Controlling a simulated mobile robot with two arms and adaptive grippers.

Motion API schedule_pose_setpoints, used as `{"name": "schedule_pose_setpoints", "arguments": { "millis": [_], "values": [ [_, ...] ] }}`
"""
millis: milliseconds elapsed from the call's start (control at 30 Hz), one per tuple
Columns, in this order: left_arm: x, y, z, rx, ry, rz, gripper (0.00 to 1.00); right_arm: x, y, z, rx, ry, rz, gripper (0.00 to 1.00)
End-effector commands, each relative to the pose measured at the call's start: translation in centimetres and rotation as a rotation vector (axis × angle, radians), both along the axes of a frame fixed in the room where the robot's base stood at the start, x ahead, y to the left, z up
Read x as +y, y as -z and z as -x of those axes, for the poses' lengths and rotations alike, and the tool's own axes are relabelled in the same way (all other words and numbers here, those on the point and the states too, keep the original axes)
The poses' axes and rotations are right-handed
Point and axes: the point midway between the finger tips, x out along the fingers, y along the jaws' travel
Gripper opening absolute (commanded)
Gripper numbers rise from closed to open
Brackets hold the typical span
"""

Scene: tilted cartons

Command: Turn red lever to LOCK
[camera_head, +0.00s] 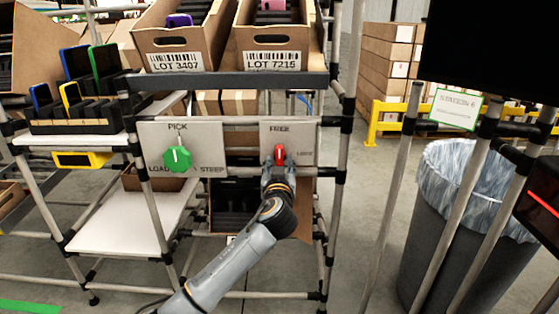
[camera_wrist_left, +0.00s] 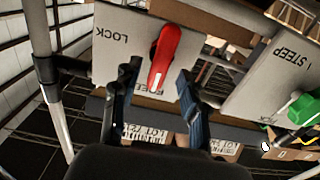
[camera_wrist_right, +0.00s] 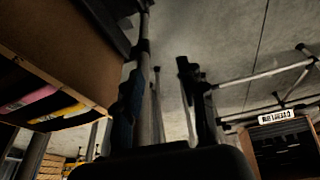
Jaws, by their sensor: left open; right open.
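The red lever (camera_head: 279,155) sits on a grey panel (camera_head: 301,143) with FREE printed above it and LOCK at its right. The lever stands upright, toward FREE. In the left wrist view the picture is turned over, and the red lever (camera_wrist_left: 165,52) has its narrow end toward the partly hidden FREE label. My left gripper (camera_wrist_left: 160,96) is open, with one finger on each side of the lever's narrow end; I cannot tell whether they touch it. In the head view the left gripper (camera_head: 278,174) is just below the lever. My right gripper (camera_wrist_right: 160,92) is open and empty, away from the panel.
A green knob (camera_head: 178,158) is on the panel at the left, marked PICK, LOAD and STEEP. Cartons (camera_head: 184,47) stand tilted on the shelf above. Rack posts flank the panels. A lined bin (camera_head: 450,235) stands at the right.

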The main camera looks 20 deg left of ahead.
Motion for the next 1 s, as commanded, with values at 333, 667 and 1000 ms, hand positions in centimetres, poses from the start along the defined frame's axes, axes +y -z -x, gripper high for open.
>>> {"name": "schedule_pose_setpoints", "arguments": {
  "millis": [333,667,1000],
  "values": [
    [1.0,0.1,-3.6,0.0,0.001,0.0,0.43,0.5,0.0,-1.7,-0.074,-0.006,-0.016,0.4],
    [1.1,0.0,-3.9,0.001,0.001,0.0,0.43,0.5,-0.1,-1.9,-0.086,-0.007,-0.017,0.4],
    [1.1,0.0,-3.9,0.002,0.001,-0.002,0.0,0.5,-0.1,-1.9,-0.085,-0.007,-0.016,0.4]
  ]
}}
